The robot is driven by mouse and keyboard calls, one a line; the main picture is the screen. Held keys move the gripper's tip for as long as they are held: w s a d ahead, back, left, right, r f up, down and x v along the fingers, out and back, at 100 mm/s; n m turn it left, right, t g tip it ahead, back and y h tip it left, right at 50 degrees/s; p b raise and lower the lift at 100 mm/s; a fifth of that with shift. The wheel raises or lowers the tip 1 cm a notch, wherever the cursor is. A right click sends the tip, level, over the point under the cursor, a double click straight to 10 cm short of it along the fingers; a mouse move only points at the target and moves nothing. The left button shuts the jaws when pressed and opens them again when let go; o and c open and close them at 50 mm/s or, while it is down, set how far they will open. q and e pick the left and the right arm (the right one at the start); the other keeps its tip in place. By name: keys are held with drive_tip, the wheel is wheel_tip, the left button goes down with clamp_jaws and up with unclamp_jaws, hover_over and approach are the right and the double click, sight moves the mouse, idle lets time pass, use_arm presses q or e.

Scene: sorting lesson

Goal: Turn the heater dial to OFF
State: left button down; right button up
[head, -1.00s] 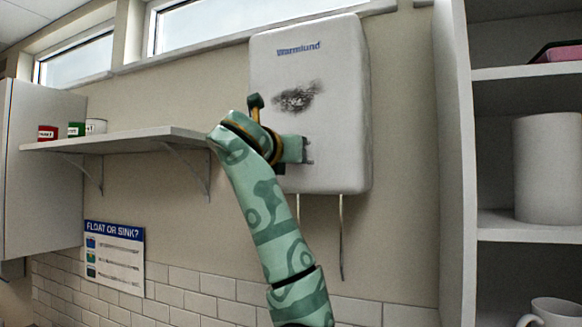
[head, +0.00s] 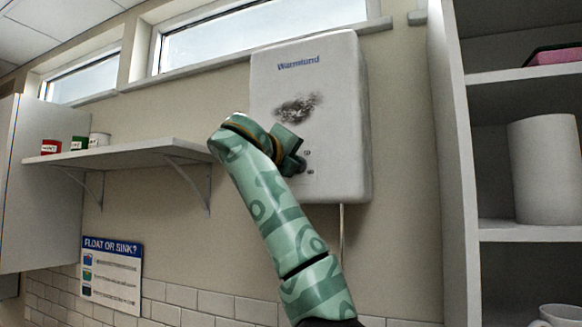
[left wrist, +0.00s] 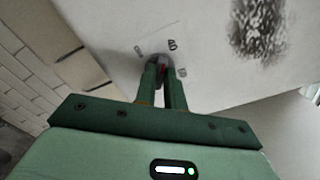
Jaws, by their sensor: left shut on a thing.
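The white heater (head: 345,120) hangs on the wall, with a blue brand name at its top and a dark sooty smudge on its front. My left gripper (head: 298,165) is at the lower left of its front. In the left wrist view, the two green fingers (left wrist: 164,84) are shut on the small dial (left wrist: 161,61), which shows a bit of red between them. Small marks stand around the dial on the white panel; they are too blurred to read surely. The dial is hidden behind my gripper in the head view. My right gripper is not in view.
A wall shelf (head: 125,154) with several small tins stands left of my arm. A poster (head: 112,270) hangs below it. A tall white shelf unit (head: 450,150) with a white cylinder (head: 545,168) is on the right. A pipe (head: 342,235) runs down under the heater.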

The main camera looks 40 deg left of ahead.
use_arm(q)
drive_tip(key=shift+f+n, duration=0.1)
drive_tip(key=shift+n, duration=6.5)
drive_tip(key=c, duration=1.5)
unclamp_jaws()
drive_tip(key=shift+s, duration=0.1)
